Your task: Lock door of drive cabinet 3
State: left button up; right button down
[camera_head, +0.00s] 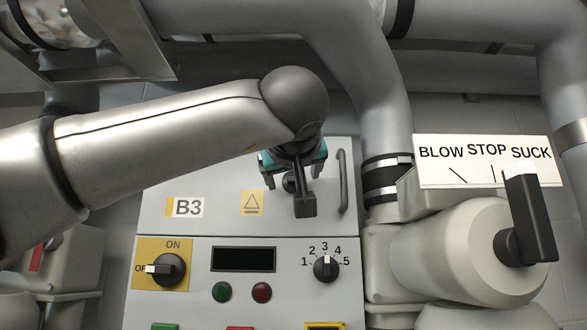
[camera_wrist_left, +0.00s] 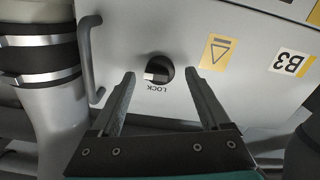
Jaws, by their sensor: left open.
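The B3 cabinet door (camera_head: 222,178) is a light grey panel and looks closed. Its black round lock knob (camera_wrist_left: 160,70) has a pale pointer aimed left in the left wrist view. The word LOCK is printed upside down just below the knob there. In the head view the knob (camera_head: 288,183) is partly hidden by my gripper. My left gripper (camera_head: 292,176) is over the door. In the left wrist view its two fingers (camera_wrist_left: 159,76) are spread and empty, one to each side of the knob. I cannot tell how far the tips are from the door. My right gripper is not in view.
A door handle (camera_head: 344,182) stands right of the knob. Below are an ON/OFF switch (camera_head: 165,269), a dark display (camera_head: 243,259), two buttons and a five-position dial (camera_head: 326,267). A large BLOW/STOP/SUCK lever (camera_head: 530,220) and thick pipes (camera_head: 370,110) stand right.

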pick_arm(q)
jog(key=shift+w, duration=0.45)
grip_shut()
dwell(0.4)
